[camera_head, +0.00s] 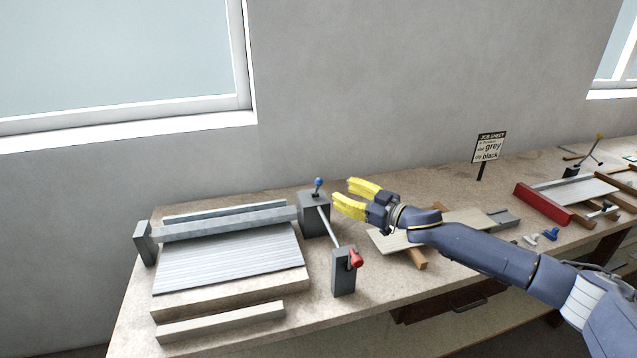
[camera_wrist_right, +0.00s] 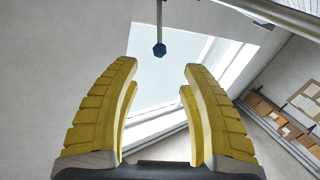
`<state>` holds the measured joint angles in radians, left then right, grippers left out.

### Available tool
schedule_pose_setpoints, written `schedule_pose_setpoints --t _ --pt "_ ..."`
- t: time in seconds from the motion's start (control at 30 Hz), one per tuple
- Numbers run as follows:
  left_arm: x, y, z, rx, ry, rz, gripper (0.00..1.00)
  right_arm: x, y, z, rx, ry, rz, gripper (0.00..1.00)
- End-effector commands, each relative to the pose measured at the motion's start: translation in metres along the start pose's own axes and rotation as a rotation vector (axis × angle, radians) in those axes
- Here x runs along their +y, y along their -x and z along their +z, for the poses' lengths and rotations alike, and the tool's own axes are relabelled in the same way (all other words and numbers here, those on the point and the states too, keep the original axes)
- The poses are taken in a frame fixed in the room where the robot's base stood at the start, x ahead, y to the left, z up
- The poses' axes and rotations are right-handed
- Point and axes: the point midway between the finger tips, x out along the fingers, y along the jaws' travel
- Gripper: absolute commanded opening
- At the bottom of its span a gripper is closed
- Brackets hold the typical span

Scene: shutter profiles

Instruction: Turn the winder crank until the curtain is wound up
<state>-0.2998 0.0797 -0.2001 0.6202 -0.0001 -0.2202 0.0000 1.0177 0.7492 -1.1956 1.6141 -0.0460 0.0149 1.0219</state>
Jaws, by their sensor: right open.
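The grey slatted curtain (camera_head: 230,258) lies spread on a raised board at the left of the bench, below a grey roller (camera_head: 225,223). At the roller's right end is a dark winder box (camera_head: 313,216) with a small blue knob (camera_head: 318,182) on top. A pale rod runs from the box to a red handle (camera_head: 356,259) by a grey post (camera_head: 343,284). My right gripper (camera_head: 342,194) is open and empty, just right of the blue knob and above the bench. Its yellow fingers (camera_wrist_right: 160,95) are spread in the wrist view. My left gripper is not seen.
A pale strip (camera_head: 220,321) lies at the front of the bench. A job sheet sign (camera_head: 489,146) stands at the back. A board (camera_head: 450,228) lies under my right arm.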

Motion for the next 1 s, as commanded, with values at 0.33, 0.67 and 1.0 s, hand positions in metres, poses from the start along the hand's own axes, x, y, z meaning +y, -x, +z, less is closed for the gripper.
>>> schedule_pose_setpoints --t 0.33,0.67,1.0 --pt "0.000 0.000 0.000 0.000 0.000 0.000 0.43 0.000 -0.061 -0.001 0.000 0.002 0.001 0.45" --pt "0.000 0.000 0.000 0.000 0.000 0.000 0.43 0.000 -0.093 0.000 -0.001 0.002 0.001 0.45" --pt "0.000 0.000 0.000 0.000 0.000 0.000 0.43 0.001 -0.098 0.000 -0.001 0.001 0.001 0.45"
